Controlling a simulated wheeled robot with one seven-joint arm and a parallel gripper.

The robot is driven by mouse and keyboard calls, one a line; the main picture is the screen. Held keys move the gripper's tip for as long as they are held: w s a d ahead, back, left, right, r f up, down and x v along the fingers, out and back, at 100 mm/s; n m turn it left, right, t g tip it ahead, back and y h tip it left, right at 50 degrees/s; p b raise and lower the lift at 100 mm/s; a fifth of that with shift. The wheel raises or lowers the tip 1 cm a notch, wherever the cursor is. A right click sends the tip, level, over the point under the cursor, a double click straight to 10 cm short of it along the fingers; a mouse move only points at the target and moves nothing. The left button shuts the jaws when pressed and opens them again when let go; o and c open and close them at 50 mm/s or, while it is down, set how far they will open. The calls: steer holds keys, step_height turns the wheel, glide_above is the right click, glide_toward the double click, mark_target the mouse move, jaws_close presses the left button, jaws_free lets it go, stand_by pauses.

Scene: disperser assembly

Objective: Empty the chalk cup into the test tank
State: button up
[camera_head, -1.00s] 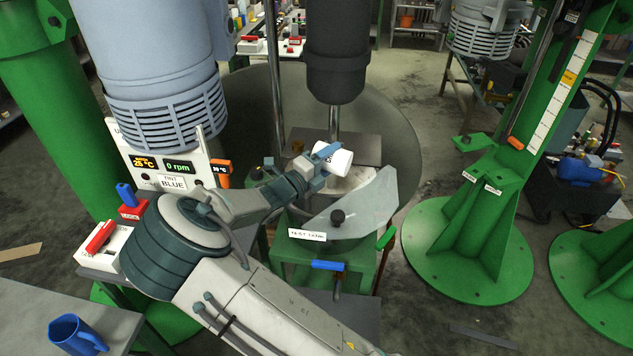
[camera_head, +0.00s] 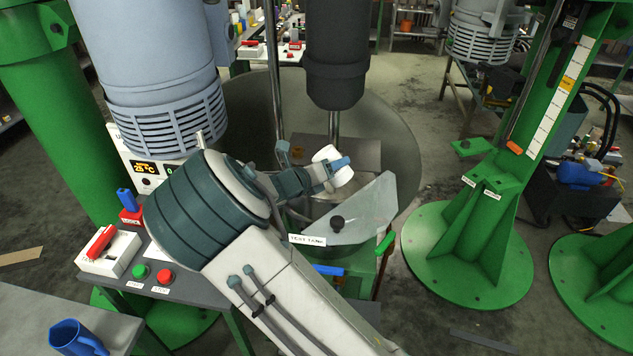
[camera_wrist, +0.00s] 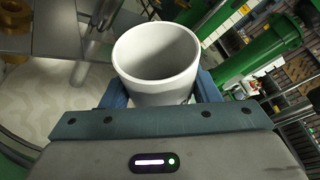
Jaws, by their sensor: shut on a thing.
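My gripper (camera_head: 338,164) is shut on the white chalk cup (camera_head: 325,154), with blue fingers on either side of it. In the head view the cup is tilted over the test tank (camera_head: 307,239), behind its clear guard (camera_head: 368,206). In the wrist view the cup (camera_wrist: 155,88) shows its open mouth and a pale inner wall. I see no chalk in the visible part; the bottom is hidden. A pale, swirled surface (camera_wrist: 65,100) lies inside the tank, left of the cup.
A dark mixer column (camera_head: 335,55) and its shaft stand just behind the cup. A grey motor housing (camera_head: 145,70) hangs at the left. A green stand (camera_head: 468,245) is at the right. A blue jug (camera_head: 75,338) sits on the bench at the lower left.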

mark_target(349, 173)
steer(key=shift+d+f+m+y+b, duration=0.15)
steer(key=shift+f+m+y+b, duration=0.15)
steer(key=shift+f+m+b, duration=0.25)
steer(key=shift+s+d+f+m+y+b, duration=0.25)
steer(key=shift+d+f+m+y+b, duration=0.15)
steer(key=shift+b, duration=0.4)
steer(key=d+r+m+b, duration=0.1)
steer(key=b, duration=0.1)
steer(key=s+d+m+y+b, duration=0.1)
steer(key=m+b, duration=0.1)
steer(key=shift+d+r+y, duration=0.25)
steer(key=shift+r+y, duration=0.05)
steer(key=shift+r, duration=0.05)
steer(key=shift+s+d+r+m+t+y+b, duration=0.2)
steer(key=shift+d+r+m+t+y+b, duration=0.25)
steer(key=shift+b, duration=0.5)
steer(key=shift+a+r, duration=0.1)
steer(key=shift+r, duration=0.05)
